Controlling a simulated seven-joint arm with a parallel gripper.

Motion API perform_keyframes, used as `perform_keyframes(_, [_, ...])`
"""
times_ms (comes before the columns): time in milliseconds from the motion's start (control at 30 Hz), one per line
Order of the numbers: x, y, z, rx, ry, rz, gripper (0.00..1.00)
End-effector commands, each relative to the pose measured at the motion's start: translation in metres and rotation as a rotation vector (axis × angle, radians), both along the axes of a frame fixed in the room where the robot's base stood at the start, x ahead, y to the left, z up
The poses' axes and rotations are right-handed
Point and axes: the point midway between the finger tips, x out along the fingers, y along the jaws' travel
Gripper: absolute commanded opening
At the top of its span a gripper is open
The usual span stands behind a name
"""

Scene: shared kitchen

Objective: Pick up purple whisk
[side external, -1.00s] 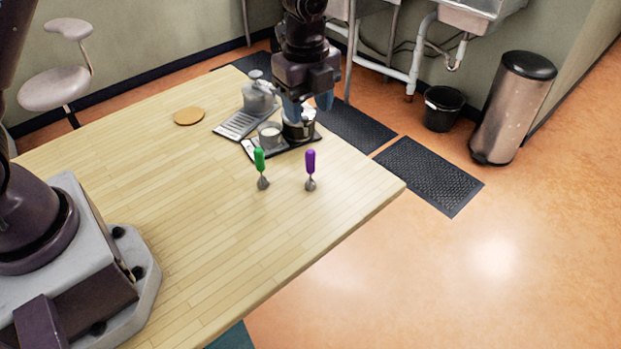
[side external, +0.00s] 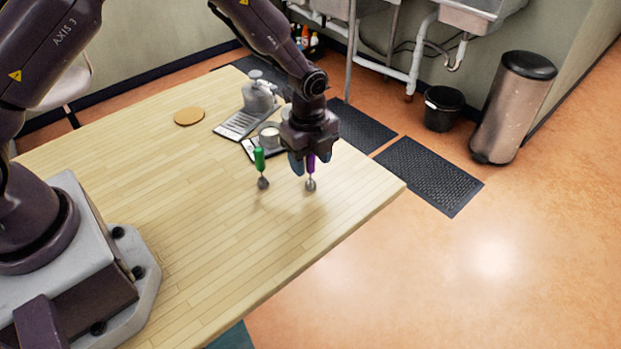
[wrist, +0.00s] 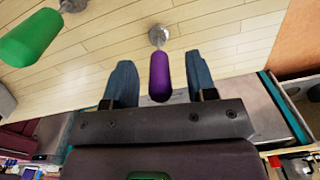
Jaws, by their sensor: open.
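The purple whisk (side external: 310,166) stands upright on the wooden table, its purple handle up and its grey metal head down. In the side view my gripper (side external: 310,162) is over it, and the handle's top is hidden behind the gripper. In the wrist view the purple handle of the whisk (wrist: 160,75) lies between the two blue fingers of my gripper (wrist: 163,75). There is a visible gap on each side. My gripper is open and holds nothing.
A green-handled tool (side external: 260,166) stands close by on the left; it also shows in the wrist view (wrist: 32,37). Behind are a grey kettle-like pot (side external: 259,97) and a white cup (side external: 269,132) on dark trays. A round cork mat (side external: 189,117) lies farther left. The table's front is clear.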

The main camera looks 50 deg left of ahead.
Motion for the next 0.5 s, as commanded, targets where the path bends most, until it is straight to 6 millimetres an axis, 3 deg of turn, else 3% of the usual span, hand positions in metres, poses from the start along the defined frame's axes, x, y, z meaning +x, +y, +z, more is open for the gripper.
perform_keyframes(167, [0.0002, 0.0, -0.0003, 0.0, -0.001, 0.0, 0.52])
perform_keyframes(267, [0.0002, 0.0, -0.0001, 0.0, -0.001, 0.001, 0.33])
perform_keyframes(400, [0.0001, 0.0, 0.0, 0.0, -0.001, 0.001, 0.01])
perform_keyframes(500, [0.0002, 0.0, 0.0002, 0.0, -0.001, 0.001, 0.0])
